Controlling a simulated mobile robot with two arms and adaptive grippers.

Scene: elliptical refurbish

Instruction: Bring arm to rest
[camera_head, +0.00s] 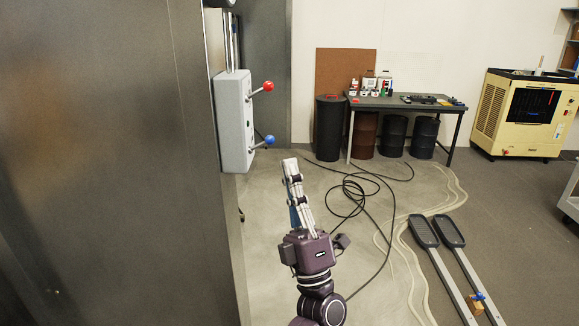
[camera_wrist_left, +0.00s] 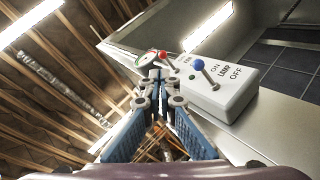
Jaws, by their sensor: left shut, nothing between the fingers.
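My left gripper (camera_head: 290,166) rises from the bottom centre of the head view, fingers pointing up and closed together with nothing between them. It stands in the air to the lower right of a light grey control box (camera_head: 234,122), with a visible gap in the picture. The box has a lever with a red knob (camera_head: 268,87) above one with a blue knob (camera_head: 269,140). In the left wrist view, the gripper's fingers (camera_wrist_left: 155,78) meet beside the box (camera_wrist_left: 222,95), labelled ON, LAMP, OFF. The blue knob (camera_wrist_left: 198,64) and red knob (camera_wrist_left: 163,54) show there too. My right gripper is out of view.
A large metal cabinet (camera_head: 110,170) fills the left side. Black cables (camera_head: 350,190) lie on the floor. Two long bars with dark pads (camera_head: 438,232) lie at the lower right. A workbench (camera_head: 400,102), drums (camera_head: 394,135) and a yellow machine (camera_head: 525,112) stand at the back.

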